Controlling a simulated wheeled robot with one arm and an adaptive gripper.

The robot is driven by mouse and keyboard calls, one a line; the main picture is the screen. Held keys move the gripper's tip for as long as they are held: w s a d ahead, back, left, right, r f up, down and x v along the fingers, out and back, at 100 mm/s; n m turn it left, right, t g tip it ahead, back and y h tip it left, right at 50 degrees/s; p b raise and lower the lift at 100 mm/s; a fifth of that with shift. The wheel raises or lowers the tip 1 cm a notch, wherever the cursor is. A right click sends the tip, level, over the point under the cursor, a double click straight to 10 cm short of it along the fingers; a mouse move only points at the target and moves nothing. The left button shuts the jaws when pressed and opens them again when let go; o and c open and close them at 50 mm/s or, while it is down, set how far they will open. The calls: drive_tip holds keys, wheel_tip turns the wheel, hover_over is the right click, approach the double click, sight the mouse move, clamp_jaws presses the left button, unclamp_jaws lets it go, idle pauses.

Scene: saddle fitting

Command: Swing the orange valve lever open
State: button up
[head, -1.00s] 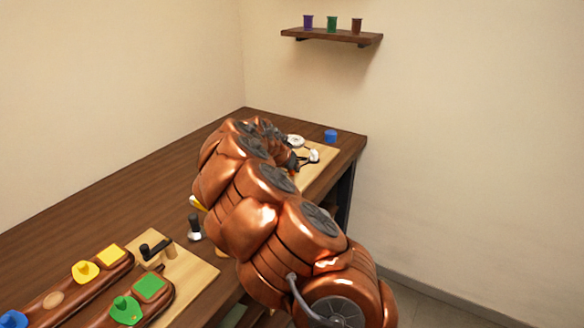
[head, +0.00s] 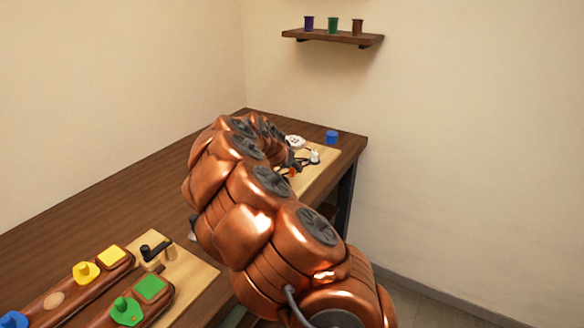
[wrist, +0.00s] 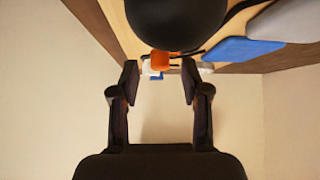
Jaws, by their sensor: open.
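An orange part (wrist: 163,61), seemingly the valve lever, shows in the wrist view just beyond and between the fingertips of my gripper (wrist: 159,78). My gripper is open, with a finger on either side of the gap and nothing held. I cannot tell whether the fingers touch the orange part. A large black rounded thing (wrist: 175,18) hangs over the top of the wrist view and hides what lies behind it. In the head view, a small orange spot (head: 293,171) shows at the edge of the far board, beside my arm, which covers most of that area.
A white disc (head: 295,141), a white fitting (head: 315,156) and a blue cup (head: 332,137) stand around the far board. A blue flat piece (wrist: 243,49) lies at right in the wrist view. A near board holds a black crank (head: 154,248).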

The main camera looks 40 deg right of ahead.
drive_tip(key=v, duration=0.9)
drive_tip(key=shift+a+r, duration=0.2)
